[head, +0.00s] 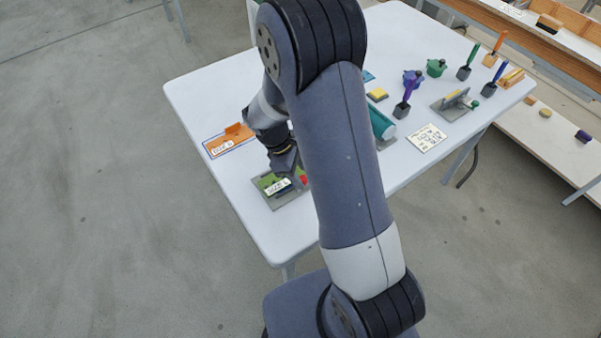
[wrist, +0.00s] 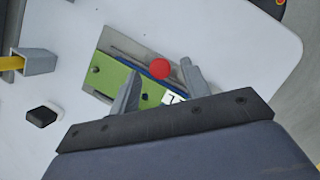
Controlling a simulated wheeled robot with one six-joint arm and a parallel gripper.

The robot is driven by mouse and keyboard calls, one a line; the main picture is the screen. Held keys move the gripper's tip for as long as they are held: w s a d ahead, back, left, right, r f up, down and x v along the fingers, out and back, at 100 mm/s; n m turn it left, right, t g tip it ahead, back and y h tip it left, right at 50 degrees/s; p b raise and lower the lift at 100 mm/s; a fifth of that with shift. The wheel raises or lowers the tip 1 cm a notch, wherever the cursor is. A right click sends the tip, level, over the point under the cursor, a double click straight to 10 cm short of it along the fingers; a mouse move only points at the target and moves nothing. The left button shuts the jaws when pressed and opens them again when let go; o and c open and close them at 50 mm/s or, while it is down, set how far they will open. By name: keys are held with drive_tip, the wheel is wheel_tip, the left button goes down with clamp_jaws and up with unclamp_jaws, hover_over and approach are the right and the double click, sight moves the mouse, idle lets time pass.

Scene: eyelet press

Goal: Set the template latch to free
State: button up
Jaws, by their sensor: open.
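The template latch is a grey plate (head: 272,203) with green areas, a dark blue bar, a red knob (head: 303,180) and a white label (head: 277,187), near the table's front-left edge. In the wrist view the plate (wrist: 117,42) lies tilted, with the red knob (wrist: 160,68) at one end of the blue bar (wrist: 150,73). My gripper (wrist: 160,72) is open, its fingers apart over the plate. The knob shows between the fingertips, closer to the right one; contact cannot be told. In the head view my gripper (head: 285,165) is above the plate and partly hides it.
An orange tray (head: 230,140) lies behind the latch on the white table (head: 190,95). A black-and-white block (wrist: 44,115) shows in the wrist view.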

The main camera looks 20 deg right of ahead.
drive_tip(key=v, duration=1)
drive_tip(key=shift+b, duration=0.4)
drive_tip(key=shift+s+f, duration=0.1)
drive_tip(key=p+x, duration=0.1)
drive_tip(key=x, duration=1)
drive_tip(key=shift+n, duration=0.5)
drive_tip(key=shift+n+t+p, duration=0.3)
drive_tip(key=shift+n+t, duration=0.1)
